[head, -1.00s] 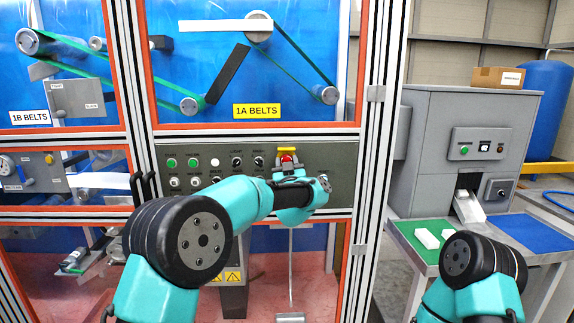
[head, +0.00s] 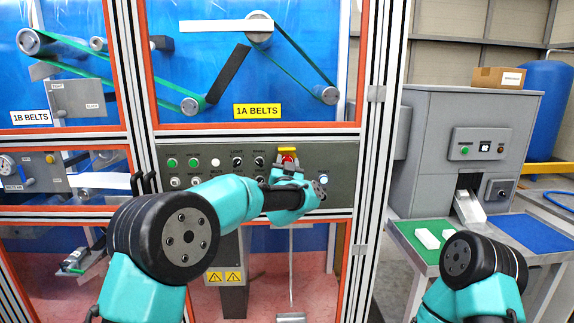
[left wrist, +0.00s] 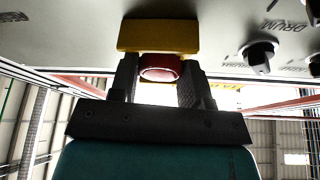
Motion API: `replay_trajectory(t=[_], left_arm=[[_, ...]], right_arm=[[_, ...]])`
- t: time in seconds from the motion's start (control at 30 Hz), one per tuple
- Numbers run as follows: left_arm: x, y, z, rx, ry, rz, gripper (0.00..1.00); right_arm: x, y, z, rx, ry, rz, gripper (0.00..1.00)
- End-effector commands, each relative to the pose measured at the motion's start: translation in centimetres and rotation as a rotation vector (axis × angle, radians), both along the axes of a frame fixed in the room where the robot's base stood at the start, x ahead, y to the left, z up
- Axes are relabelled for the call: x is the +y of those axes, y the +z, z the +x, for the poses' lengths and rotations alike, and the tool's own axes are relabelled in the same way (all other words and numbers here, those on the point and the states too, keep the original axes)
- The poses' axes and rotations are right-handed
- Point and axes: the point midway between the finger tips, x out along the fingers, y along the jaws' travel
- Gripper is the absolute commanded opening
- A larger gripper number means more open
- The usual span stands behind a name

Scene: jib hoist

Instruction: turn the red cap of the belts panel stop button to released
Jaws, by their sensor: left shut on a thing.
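The red cap (head: 288,157) of the stop button sits in front of a yellow backing on the grey-green belts panel (head: 340,160), below the 1A BELTS sign. The red cap (left wrist: 160,67) and its yellow housing (left wrist: 158,37) also show in the left wrist view. My left gripper (left wrist: 158,75) is shut on the red cap, one finger on each side of it. In the head view the left gripper (head: 288,168) is at the panel, and my wrist partly hides the cap. My right gripper is out of view; only part of that arm shows at lower right.
Green and white buttons (head: 195,162) and black knobs (head: 259,161) sit left of the cap on the same panel. A lit blue-white button (head: 323,179) is close at the right. A grey machine (head: 425,130) and a table with green and blue mats (head: 540,232) stand at right.

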Motion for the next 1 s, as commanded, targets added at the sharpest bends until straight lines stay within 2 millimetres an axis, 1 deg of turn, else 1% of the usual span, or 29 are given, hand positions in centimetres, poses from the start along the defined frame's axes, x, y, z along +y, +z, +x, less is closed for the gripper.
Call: replay_trajectory(t=[0.03, 0.3, 0.67, 0.83, 1.0], left_arm=[[0.1, 0.0, 0.1, -0.001, 0.001, 0.0, 0.45], [0.0, 0.0, 0.0, 0.0, 0.001, -0.001, 0.69], [0.0, -0.1, -0.3, 0.0, 0.001, -0.001, 0.69], [0.1, -0.6, -1.5, 0.001, 0.001, -0.001, 0.69], [0.1, -1.4, -3.6, 0.001, -0.001, -0.002, 0.69]], right_arm=[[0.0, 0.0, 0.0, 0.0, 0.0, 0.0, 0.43], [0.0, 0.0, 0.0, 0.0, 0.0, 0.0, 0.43], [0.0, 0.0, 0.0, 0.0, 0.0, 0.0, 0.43], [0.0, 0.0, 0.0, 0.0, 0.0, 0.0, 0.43], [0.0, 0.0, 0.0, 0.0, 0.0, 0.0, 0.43]])
